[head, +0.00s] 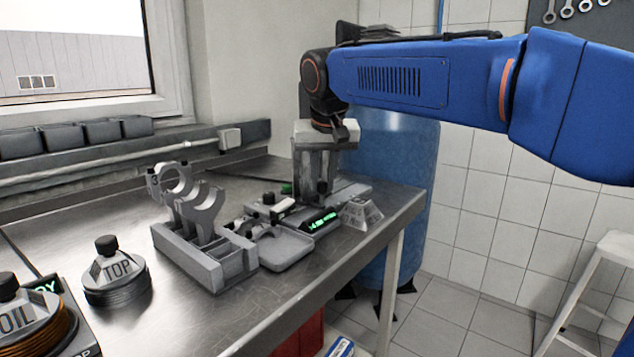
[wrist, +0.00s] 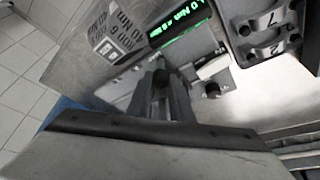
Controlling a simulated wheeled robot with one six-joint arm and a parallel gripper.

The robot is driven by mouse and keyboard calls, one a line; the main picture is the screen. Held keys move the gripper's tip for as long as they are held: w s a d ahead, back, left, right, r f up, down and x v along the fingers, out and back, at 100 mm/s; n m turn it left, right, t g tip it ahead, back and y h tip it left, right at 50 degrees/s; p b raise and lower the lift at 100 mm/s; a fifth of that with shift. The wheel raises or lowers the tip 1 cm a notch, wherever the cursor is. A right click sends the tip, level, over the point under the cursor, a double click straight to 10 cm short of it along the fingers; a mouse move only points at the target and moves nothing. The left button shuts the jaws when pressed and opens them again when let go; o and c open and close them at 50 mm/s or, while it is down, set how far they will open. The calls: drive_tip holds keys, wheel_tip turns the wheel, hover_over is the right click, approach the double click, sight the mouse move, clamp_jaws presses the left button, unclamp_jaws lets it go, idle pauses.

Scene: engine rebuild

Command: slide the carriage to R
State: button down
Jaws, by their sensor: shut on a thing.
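My gripper (head: 322,188) points down at the far right end of the bench, over a low grey device with a green-lit display (head: 318,221). In the wrist view my gripper (wrist: 161,100) is shut on a dark upright post with a rounded top (wrist: 160,78), which appears to be the carriage's handle. The post stands on a pale grey plate beside the display (wrist: 180,22). The fingers hide most of the carriage and its track. I cannot make out an R mark in either view.
A grey pyramid-shaped block with printed Nm figures (head: 361,214) stands right of the display. Left are a shallow tray (head: 285,250) and a grey rack (head: 213,270) with ring-ended parts. A second dark knob (wrist: 212,89) is close to the gripper. The bench's right edge is near.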

drive_tip(key=shift+w+d, duration=0.95)
drive_tip(key=shift+w, duration=0.3)
drive_tip(key=shift+w+d, duration=0.95)
drive_tip(key=shift+w, duration=0.25)
drive_tip(key=c, duration=1.6)
unclamp_jaws()
drive_tip(key=v, duration=1.7)
drive_tip(key=shift+s+r, duration=0.15)
drive_tip(key=shift+r, duration=0.05)
